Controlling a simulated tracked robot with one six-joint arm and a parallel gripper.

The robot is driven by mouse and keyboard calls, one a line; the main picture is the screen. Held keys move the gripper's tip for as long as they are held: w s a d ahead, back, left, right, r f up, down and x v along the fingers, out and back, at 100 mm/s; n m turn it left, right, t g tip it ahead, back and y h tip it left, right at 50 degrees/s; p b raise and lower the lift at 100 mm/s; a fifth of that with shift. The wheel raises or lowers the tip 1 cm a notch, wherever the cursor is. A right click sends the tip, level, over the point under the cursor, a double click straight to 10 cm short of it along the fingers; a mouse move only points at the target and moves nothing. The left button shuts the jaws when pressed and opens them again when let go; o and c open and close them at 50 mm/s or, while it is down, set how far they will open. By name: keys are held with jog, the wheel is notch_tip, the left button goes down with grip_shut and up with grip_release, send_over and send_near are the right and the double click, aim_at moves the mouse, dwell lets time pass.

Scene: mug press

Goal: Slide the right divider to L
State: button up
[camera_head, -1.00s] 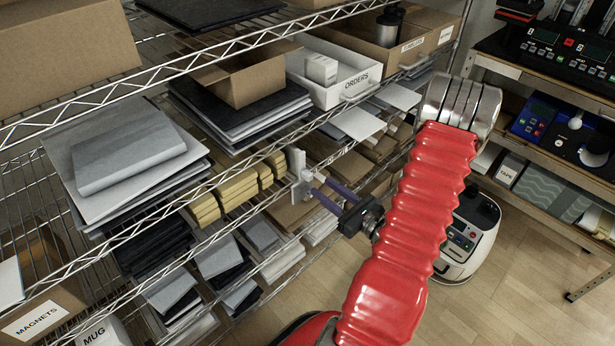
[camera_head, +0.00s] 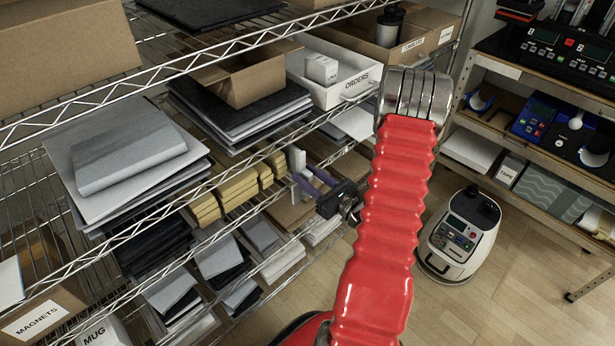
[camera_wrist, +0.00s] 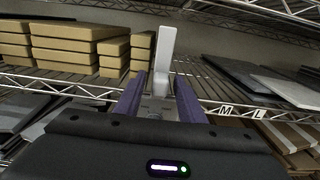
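The right divider (camera_wrist: 167,50) is a pale grey upright plate on a low grey base, standing on the wire shelf just right of the tan box stacks. In the head view the divider (camera_head: 297,158) shows at the end of those stacks. My gripper (camera_wrist: 160,78) has two purple fingers, apart, one on each side of the divider's lower part; a firm grip on it does not show. In the head view my gripper (camera_head: 313,180) reaches in over the shelf edge. The letters M (camera_wrist: 226,111) and L (camera_wrist: 257,114) sit on the shelf edge, right of the divider.
Tan boxes (camera_wrist: 75,45) are stacked close on the divider's left. Bare wire shelf lies on its right, then dark and grey flat sheets (camera_wrist: 245,75). Another shelf (camera_head: 190,62) runs above. Grey stacks (camera_head: 215,258) lie on the shelf below.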

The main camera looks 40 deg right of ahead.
grip_shut()
dwell(0.3)
jog(key=shift+d, duration=0.1)
dwell(0.4)
